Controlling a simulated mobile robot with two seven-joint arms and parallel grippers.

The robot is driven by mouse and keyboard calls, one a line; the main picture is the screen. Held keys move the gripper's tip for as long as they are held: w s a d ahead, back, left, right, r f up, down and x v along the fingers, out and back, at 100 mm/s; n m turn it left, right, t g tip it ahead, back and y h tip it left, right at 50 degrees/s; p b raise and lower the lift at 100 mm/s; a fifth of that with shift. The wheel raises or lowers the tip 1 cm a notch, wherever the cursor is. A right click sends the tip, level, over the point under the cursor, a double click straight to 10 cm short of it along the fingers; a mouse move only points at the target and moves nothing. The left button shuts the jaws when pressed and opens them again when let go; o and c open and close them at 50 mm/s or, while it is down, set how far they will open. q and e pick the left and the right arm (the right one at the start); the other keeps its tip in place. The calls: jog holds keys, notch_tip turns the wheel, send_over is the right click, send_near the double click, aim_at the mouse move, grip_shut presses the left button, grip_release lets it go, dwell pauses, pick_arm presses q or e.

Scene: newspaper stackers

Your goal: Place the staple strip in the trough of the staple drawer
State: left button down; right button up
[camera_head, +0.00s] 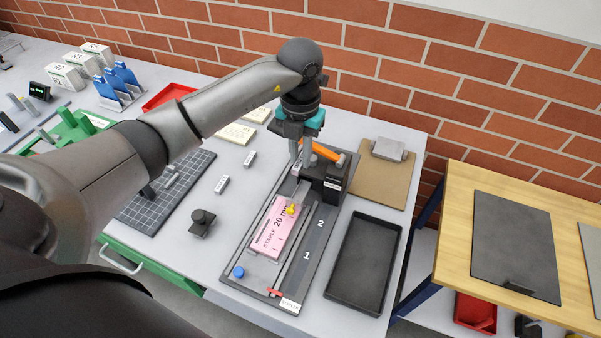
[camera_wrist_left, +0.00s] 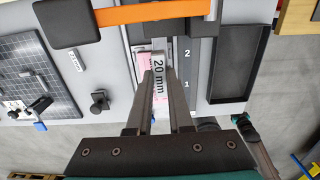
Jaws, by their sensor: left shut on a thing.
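My left gripper (camera_head: 302,172) reaches down over the far part of the stapler station, beside the black block and orange lever.
A pink "STAPLE 20 mm" card (camera_head: 273,232) lies on the station, with a yellow knob (camera_head: 291,210) by it. The orange lever (camera_head: 322,151) and black block (camera_head: 329,184) stand close by the gripper. An empty black tray (camera_head: 363,265) lies to the right.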

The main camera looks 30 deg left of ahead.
aim_at(300, 161)
pick_arm(q)
notch_tip(300, 161, down, 6)
jog(key=shift+f, duration=0.25)
jog(key=shift+f+b, duration=0.5)
jog(key=shift+f, duration=0.05)
jog(key=c, duration=0.8)
grip_release()
jog(key=shift+r+p, duration=0.45)
jog(key=shift+r, duration=0.1)
notch_tip(300, 161, up, 12)
jog(key=shift+r+b, duration=0.1)
jog(key=shift+b, duration=0.2)
